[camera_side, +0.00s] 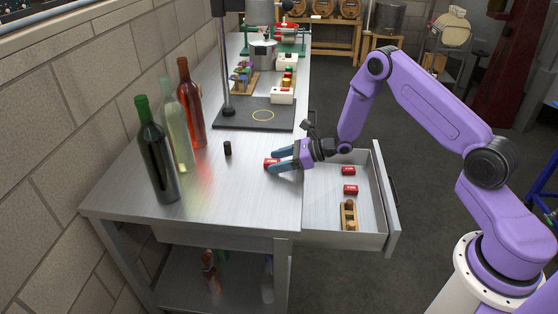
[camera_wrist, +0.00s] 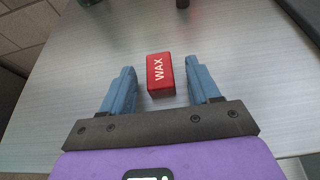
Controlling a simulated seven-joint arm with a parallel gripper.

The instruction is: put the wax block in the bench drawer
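A red wax block (camera_wrist: 160,74) with white lettering "WAX" lies flat on the metal bench top (camera_side: 232,196). It also shows in the side view (camera_side: 270,162), partly hidden by a fingertip. My gripper (camera_side: 272,162) is open and low over the bench, its blue fingers on either side of the block. In the wrist view, my gripper (camera_wrist: 160,88) has a gap between each finger and the block. The bench drawer (camera_side: 322,215) is pulled out to the right of the bench. Two red blocks (camera_side: 349,171) (camera_side: 351,189) and a wooden piece (camera_side: 349,215) lie in it.
A dark bottle (camera_side: 157,155), a clear bottle (camera_side: 177,130) and an orange-red bottle (camera_side: 190,110) stand at the left. A small black cylinder (camera_side: 227,148) stands nearby. A black stand base (camera_side: 240,114) lies behind. The drawer's left floor looks clear.

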